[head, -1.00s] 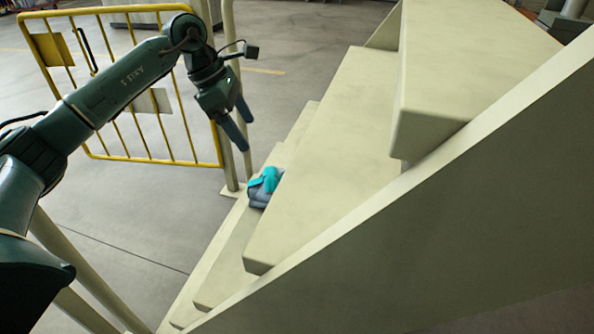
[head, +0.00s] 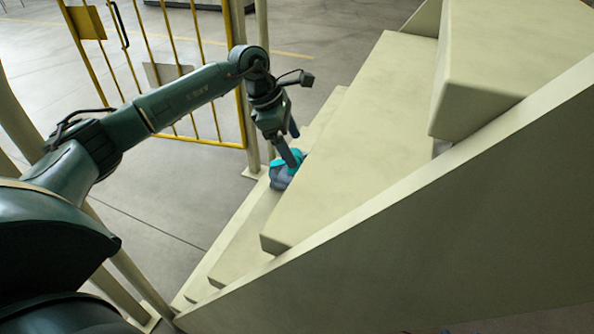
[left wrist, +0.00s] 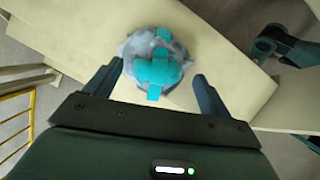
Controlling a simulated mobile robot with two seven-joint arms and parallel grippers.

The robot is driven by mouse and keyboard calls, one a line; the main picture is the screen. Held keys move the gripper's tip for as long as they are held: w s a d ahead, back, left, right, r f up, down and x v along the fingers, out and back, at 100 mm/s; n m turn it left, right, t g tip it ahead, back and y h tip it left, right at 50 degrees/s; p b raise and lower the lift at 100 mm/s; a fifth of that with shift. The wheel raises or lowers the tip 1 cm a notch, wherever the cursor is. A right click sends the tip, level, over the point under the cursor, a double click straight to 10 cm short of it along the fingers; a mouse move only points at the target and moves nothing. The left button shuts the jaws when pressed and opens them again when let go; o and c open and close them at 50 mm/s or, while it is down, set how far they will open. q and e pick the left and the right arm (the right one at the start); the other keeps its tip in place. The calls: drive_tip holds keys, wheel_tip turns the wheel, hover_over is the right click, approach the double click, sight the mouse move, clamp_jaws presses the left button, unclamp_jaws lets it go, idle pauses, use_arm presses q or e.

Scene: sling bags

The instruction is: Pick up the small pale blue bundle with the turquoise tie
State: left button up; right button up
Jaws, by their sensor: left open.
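The small pale blue bundle (head: 281,178) with the turquoise tie sits on a lower stair step, partly covered by my left gripper's finger in the head view. In the left wrist view the bundle (left wrist: 151,52) lies just beyond and between the two fingertips, its turquoise tie (left wrist: 158,69) facing the camera. My left gripper (head: 294,146) is open and above the bundle, its fingers spread to either side (left wrist: 157,72) with nothing between them held. Whether a finger touches the bundle I cannot tell. My right gripper is not in view.
Cream stair steps (head: 345,150) rise to the right, with an overhanging upper step (head: 500,60) and a sloping side panel (head: 440,210). A yellow barrier (head: 241,110) and pale posts stand behind my left arm. Grey floor (head: 170,205) is open on the left.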

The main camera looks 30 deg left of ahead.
use_arm(q)
drive_tip(key=shift+x, duration=1.1)
drive_tip(key=shift+c, duration=0.4)
drive_tip(key=shift+r, duration=0.1)
drive_tip(key=c, duration=1.5)
